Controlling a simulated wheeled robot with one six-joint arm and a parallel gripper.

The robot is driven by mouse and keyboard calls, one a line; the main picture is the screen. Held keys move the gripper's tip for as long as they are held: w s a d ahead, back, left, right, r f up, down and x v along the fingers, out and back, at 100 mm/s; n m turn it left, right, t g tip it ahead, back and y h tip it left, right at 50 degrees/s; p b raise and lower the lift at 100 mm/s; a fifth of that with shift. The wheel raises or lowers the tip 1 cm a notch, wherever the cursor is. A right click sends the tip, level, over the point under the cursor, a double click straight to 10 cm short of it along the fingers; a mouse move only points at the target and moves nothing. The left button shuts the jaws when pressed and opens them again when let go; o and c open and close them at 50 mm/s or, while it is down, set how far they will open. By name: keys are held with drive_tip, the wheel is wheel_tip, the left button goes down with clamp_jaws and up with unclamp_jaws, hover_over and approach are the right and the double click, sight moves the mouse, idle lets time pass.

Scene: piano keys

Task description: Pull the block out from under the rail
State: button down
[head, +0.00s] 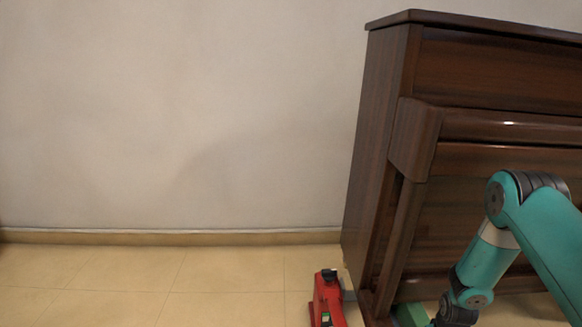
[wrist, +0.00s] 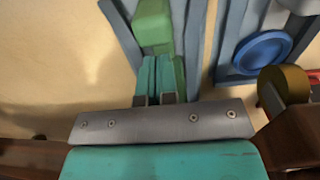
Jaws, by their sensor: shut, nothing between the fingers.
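A green block (wrist: 153,22) shows at the top of the wrist view, between two grey-blue strips, just beyond my fingertips. Fingers and block look very close; contact is unclear. Dark brown wood (wrist: 292,138) crosses behind my gripper on both sides; whether it is the rail is unclear. In the head view the fingertips are hidden or cut off.
A dark wooden piano (head: 380,140) stands at the right against a pale wall. A red device (head: 327,299) sits on the floor by its left foot. The wrist view shows a blue disc (wrist: 262,52) and a brass wheel-like part (wrist: 286,86). The tiled floor at left is clear.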

drive_tip(key=shift+w, duration=0.25)
drive_tip(key=shift+r, duration=0.2)
wheel_tip(320, 180, up, 10)
drive_tip(key=p, duration=0.9)
drive_tip(key=shift+f, duration=0.15)
